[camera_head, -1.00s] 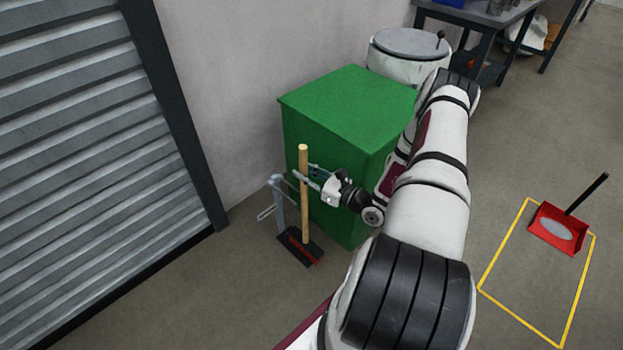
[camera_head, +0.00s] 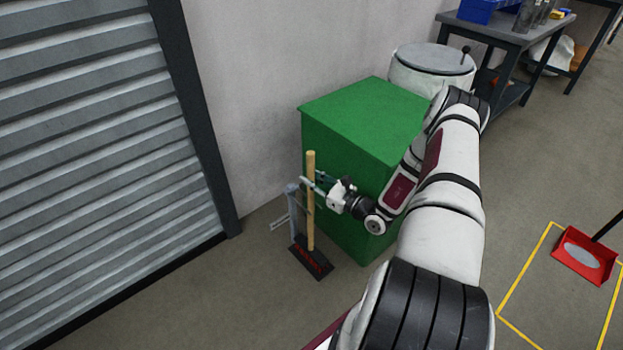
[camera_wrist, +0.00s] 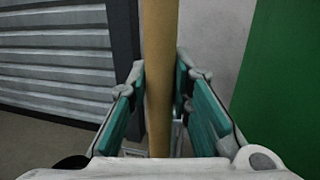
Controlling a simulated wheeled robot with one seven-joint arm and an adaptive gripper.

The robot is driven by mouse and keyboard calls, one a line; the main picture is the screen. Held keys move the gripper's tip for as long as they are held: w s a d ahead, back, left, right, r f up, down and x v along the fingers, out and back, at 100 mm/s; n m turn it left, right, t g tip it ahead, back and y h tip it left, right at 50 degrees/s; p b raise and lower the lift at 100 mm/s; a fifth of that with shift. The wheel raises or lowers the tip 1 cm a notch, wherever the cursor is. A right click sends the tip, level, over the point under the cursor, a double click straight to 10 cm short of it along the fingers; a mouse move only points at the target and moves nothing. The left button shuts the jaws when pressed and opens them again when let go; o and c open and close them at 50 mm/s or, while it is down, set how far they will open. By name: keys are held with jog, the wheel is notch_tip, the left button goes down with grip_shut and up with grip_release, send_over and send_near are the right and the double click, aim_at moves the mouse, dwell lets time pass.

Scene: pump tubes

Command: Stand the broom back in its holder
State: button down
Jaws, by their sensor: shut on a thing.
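The broom has a pale wooden handle (camera_head: 311,200) and a dark head with red bristles or markings (camera_head: 312,258). It stands upright, its head at or near the floor. The grey metal holder (camera_head: 293,210) is a post just left of and close to the handle; whether they touch I cannot tell. My gripper (camera_head: 308,183) is shut on the upper handle from the right. In the wrist view the handle (camera_wrist: 159,60) runs between my gripper's (camera_wrist: 160,100) two teal-padded fingers, and the broom head is hidden.
A green cabinet (camera_head: 365,120) stands behind and right of the broom. A ribbed shutter (camera_head: 90,150) is at the left. A white drum (camera_head: 432,72) and a workbench (camera_head: 500,35) are farther back. A red dustpan (camera_head: 585,262) lies in a yellow floor outline at the right.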

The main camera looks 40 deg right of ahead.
jog(key=c, duration=1.4)
grip_release()
jog(key=shift+o, duration=0.2)
jog(key=v, duration=1.2)
